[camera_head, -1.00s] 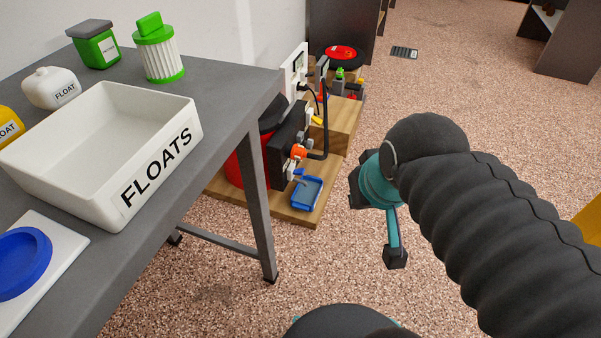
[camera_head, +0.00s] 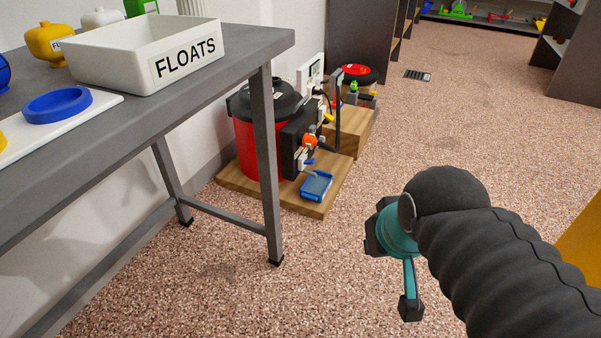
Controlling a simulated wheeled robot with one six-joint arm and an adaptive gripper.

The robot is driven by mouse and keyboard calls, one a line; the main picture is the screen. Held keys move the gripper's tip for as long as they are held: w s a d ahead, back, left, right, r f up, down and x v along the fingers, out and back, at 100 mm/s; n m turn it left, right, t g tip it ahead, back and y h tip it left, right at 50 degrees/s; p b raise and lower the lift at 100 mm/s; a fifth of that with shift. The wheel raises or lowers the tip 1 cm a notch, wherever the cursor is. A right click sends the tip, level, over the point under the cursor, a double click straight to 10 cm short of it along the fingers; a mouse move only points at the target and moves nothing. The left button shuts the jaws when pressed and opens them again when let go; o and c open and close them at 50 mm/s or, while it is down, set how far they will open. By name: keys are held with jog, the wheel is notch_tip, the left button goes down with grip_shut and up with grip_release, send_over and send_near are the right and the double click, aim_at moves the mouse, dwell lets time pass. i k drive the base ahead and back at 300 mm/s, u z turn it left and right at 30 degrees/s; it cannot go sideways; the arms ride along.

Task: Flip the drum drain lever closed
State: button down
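The red drum (camera_head: 259,148) with a black lid stands on a low wooden platform beyond the table. A table leg crosses in front of it. On the drum's right side are dark fittings with an orange-red part (camera_head: 310,141). A small blue lever (camera_head: 309,161) sits below that part, above a blue tray (camera_head: 316,187). The lever is too small to tell its exact angle. My gripper (camera_head: 392,275), teal with dark ends, is in the right half, well apart from the drum and lever. Its finger gap is not clearly visible, and I see nothing held.
A grey table (camera_head: 222,72) fills the left, bearing a white FLOATS bin (camera_head: 190,57) and a blue ring (camera_head: 58,105). Another wooden block (camera_head: 352,130) with equipment stands behind the drum. Speckled floor is clear between my arm and the platform. Something yellow (camera_head: 585,240) is at the right edge.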

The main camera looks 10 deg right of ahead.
aim_at(311, 160)
jog(key=k, duration=0.6)
jog(key=z, duration=0.3)
jog(key=i, duration=1.55)
jog(key=u, duration=0.5)
